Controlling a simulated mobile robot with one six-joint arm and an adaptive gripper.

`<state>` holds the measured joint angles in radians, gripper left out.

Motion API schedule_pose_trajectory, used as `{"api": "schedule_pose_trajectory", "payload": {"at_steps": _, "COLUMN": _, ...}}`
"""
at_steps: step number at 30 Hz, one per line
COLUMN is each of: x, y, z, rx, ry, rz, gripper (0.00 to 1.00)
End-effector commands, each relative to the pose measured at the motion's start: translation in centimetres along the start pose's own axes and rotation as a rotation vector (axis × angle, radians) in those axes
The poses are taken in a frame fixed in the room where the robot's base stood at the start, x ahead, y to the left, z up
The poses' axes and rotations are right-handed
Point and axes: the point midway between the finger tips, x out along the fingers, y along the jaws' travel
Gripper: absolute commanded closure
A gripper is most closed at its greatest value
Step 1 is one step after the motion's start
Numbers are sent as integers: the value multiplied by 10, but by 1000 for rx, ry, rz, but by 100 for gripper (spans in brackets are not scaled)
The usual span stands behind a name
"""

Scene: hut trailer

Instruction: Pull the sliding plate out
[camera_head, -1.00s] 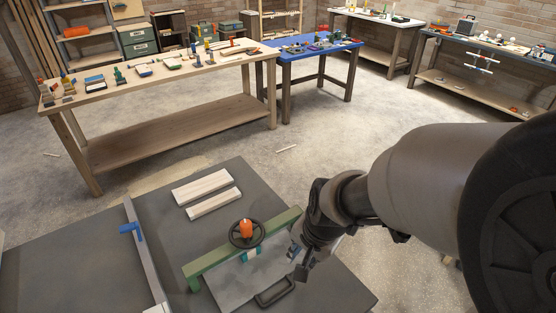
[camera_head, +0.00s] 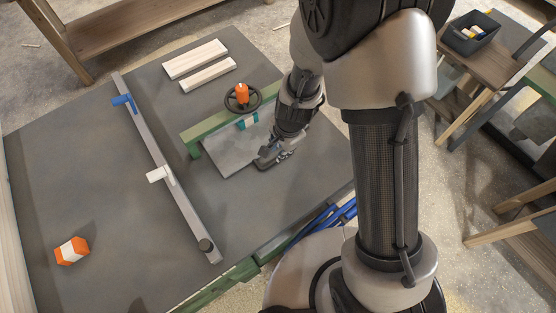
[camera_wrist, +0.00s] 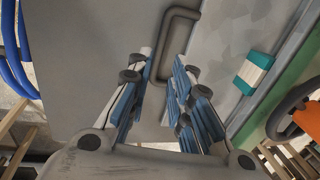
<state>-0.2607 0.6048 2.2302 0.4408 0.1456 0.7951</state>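The sliding plate (camera_head: 228,152) is a flat grey sheet on the dark table, beside a green bar (camera_head: 208,127). In the wrist view the plate (camera_wrist: 235,40) lies on the right, with a dark U-shaped handle (camera_wrist: 184,13) at its edge. My gripper (camera_head: 270,158) is low over the plate's near end and hides the handle in the head view. In the wrist view my gripper's blue-padded fingers (camera_wrist: 160,66) stand apart. The handle's long bar runs down between them; contact with either finger is not clear.
A black handwheel with an orange knob (camera_head: 242,93) and a teal-and-white block (camera_head: 249,120) sit by the green bar. A long grey rail (camera_head: 150,150) with blue and white levers crosses the table. Two pale boards (camera_head: 195,58) lie behind. An orange-white object (camera_head: 72,250) lies left.

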Motion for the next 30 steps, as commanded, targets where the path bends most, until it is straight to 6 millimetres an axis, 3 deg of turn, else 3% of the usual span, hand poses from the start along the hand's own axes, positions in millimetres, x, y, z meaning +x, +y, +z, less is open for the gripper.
{"api": "schedule_pose_trajectory", "payload": {"at_steps": 1, "x": 18, "y": 2, "z": 0, "rx": 1, "ry": -1, "rz": 2, "gripper": 80}}
{"api": "schedule_pose_trajectory", "payload": {"at_steps": 3, "x": 33, "y": 2, "z": 0, "rx": 0, "ry": -1, "rz": 2, "gripper": 80}}
{"api": "schedule_pose_trajectory", "payload": {"at_steps": 12, "x": 70, "y": 1, "z": 0, "rx": 0, "ry": 0, "rz": 0, "gripper": 80}}
{"api": "schedule_pose_trajectory", "payload": {"at_steps": 24, "x": 74, "y": 0, "z": 0, "rx": 0, "ry": 0, "rz": 0, "gripper": 80}}
{"api": "schedule_pose_trajectory", "payload": {"at_steps": 30, "x": 74, "y": 0, "z": 0, "rx": 0, "ry": 0, "rz": 0, "gripper": 93}}
